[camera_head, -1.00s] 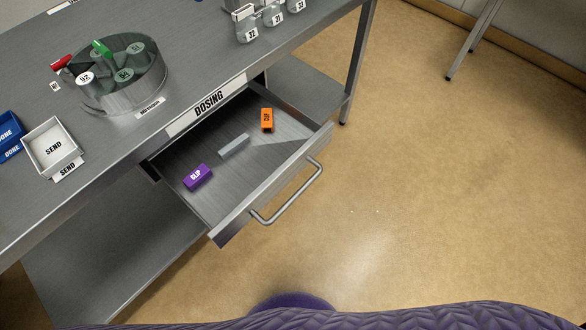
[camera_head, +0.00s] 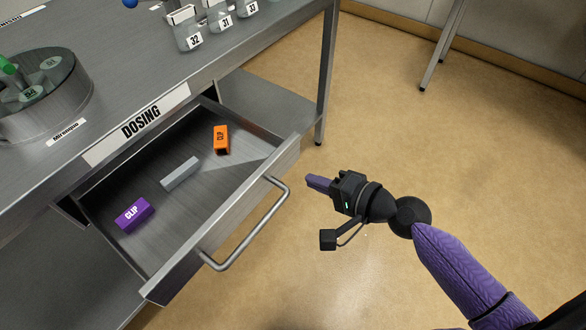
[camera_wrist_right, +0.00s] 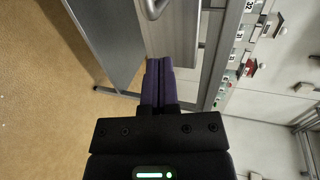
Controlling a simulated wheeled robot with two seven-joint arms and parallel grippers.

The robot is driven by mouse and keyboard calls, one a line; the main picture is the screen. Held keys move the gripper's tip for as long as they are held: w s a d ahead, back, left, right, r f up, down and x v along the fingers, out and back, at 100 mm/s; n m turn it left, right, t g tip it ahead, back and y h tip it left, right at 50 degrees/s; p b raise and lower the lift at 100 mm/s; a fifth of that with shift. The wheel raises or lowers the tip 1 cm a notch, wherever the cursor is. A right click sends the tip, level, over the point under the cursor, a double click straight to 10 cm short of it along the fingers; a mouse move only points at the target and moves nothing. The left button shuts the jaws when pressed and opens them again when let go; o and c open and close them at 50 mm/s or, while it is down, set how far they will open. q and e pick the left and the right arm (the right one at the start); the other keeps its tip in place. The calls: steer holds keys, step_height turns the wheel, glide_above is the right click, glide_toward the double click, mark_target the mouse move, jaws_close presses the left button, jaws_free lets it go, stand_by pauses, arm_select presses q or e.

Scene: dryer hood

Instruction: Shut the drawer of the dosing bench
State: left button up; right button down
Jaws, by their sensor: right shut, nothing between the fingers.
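The drawer (camera_head: 225,222) of the dosing bench (camera_head: 235,40) stands pulled out, with a silver bar handle (camera_head: 247,228) on its front. Inside lie a purple clip box (camera_head: 134,213), a grey block (camera_head: 180,173) and an orange clip box (camera_head: 221,139). My right gripper (camera_head: 312,181) is shut and empty, a little to the right of the handle and apart from it in the head view. In the right wrist view its purple fingers (camera_wrist_right: 157,82) are together, and part of the handle (camera_wrist_right: 154,8) shows at the top. My left gripper is not in view.
On the bench top stand a round metal container (camera_head: 48,100) at the left and several numbered glass jars (camera_head: 190,38) at the back. A shelf (camera_head: 262,100) lies under the bench. The tan floor (camera_head: 440,150) to the right is clear.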

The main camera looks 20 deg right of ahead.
mark_target(282, 166)
steer(key=x, duration=0.2)
steer(key=r+x, duration=0.1)
steer(key=x, duration=0.2)
steer(key=shift+w+a, duration=0.2)
steer(key=shift+w, duration=0.05)
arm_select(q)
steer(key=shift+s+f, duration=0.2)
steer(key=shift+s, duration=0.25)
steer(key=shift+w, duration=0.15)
